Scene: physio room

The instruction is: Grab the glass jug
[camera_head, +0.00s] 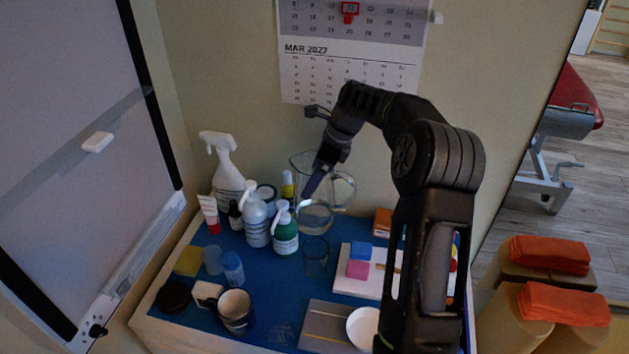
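The glass jug (316,217) stands at the back of the blue-topped table, clear, with its handle on the right side. My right arm comes in from the lower right and bends over to the jug. My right gripper (314,184) points down and to the left, and its dark finger overlaps the upper part of the jug. I cannot tell whether it touches the glass, or whether the fingers are apart or closed. My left gripper is not in view.
Pump bottles (285,232) and a white spray bottle (227,172) stand close left of the jug. A clear glass (315,257) is in front. A mug (236,312), a white bowl (363,326) and a white board (352,285) with blocks fill the front. A wall with a calendar (350,65) is behind.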

